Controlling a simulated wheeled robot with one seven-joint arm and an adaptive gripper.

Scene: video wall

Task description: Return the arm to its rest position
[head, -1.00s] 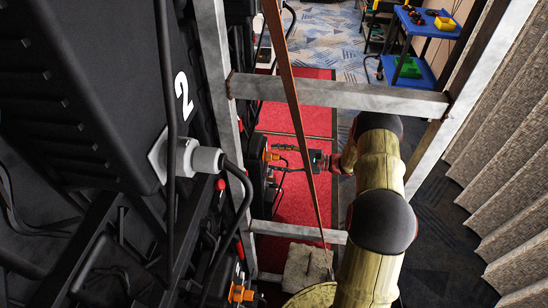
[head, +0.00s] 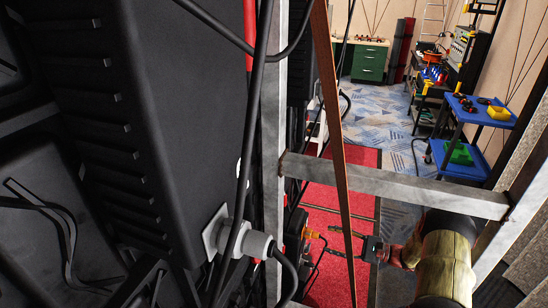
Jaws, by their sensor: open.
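My arm comes up from the lower right in the head view and reaches through the metal frame, below its crossbar. My gripper (head: 345,252) is at the arm's left end, over the red carpet and close to the orange and black connectors (head: 309,234) on the back of the video wall. Its fingers point left and look apart, with nothing clearly held between them. They are small and partly hidden behind the brown strap, so I cannot tell whether they touch the connectors.
A metal crossbar (head: 395,184) and a slanted brown strap (head: 337,130) stand in front of the arm. Black panel backs (head: 160,110) with cables fill the left. A blue cart (head: 470,148) stands at the back right.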

